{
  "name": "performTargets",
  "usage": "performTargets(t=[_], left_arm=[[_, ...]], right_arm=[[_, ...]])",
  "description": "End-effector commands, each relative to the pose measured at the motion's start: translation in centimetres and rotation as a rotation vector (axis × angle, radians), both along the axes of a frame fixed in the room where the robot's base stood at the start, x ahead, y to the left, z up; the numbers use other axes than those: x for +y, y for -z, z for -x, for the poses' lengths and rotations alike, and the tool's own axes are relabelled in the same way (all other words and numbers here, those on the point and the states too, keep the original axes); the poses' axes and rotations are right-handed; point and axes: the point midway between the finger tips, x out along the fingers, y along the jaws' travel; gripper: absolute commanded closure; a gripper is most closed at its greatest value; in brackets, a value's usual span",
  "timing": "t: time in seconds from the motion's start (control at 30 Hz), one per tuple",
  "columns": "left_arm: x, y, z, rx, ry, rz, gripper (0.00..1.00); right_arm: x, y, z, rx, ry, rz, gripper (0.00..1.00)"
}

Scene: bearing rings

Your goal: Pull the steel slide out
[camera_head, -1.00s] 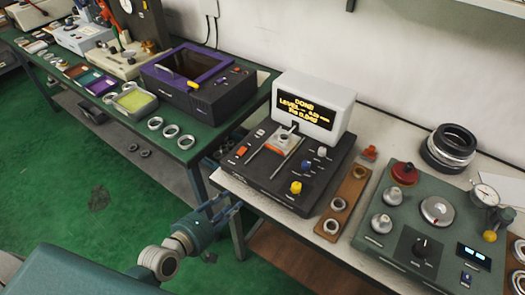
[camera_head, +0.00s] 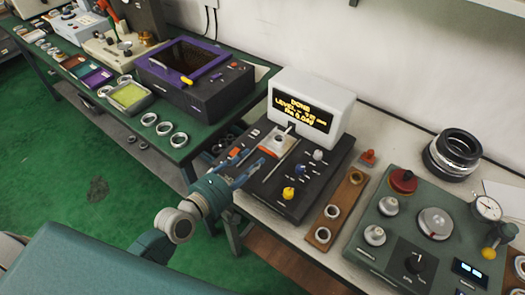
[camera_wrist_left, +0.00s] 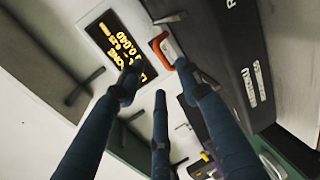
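The steel slide (camera_head: 283,143) lies in the top of a dark console (camera_head: 312,172), below a white display box (camera_head: 311,104). An orange-red handle (camera_wrist_left: 181,64) at the slide's end shows in the left wrist view. My left gripper (camera_head: 249,164) is at the console's front left edge, with its blue-tipped fingers spread and empty. In the left wrist view, the fingers (camera_wrist_left: 158,88) are apart, and one fingertip is close to the handle. I cannot tell whether it touches. My right gripper is not in view.
A yellow knob (camera_head: 288,193) and other controls stand on the console. A brown strip with rings (camera_head: 333,211) and a green gauge box (camera_head: 390,266) lie to its right. A purple-rimmed box (camera_head: 197,77) stands on the left bench. Green floor is free between the benches.

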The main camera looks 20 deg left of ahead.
Motion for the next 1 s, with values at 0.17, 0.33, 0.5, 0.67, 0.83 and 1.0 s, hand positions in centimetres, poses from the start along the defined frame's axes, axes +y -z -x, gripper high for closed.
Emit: performTargets(t=[0.17,0.33,0.5,0.67,0.83,1.0], left_arm=[[-1.2,0.5,-3.2,-0.001,0.001,0.0,0.65],[-1.9,1.1,-5.1,0.0,0.001,-0.001,0.65],[-2.1,1.3,-5.7,0.001,0.001,-0.001,0.65],[-2.1,1.3,-5.7,0.0,0.001,-0.002,0.65],[-2.1,1.3,-5.7,0.001,0.001,-0.001,0.85],[-2.1,1.3,-5.7,0.001,0.001,-0.001,1.0]], right_arm=[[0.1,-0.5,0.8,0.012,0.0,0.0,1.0],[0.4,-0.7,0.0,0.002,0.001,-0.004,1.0],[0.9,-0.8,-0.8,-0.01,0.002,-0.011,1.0],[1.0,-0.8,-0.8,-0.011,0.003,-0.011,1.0],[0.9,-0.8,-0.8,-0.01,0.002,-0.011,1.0],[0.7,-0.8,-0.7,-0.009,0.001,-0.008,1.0]])
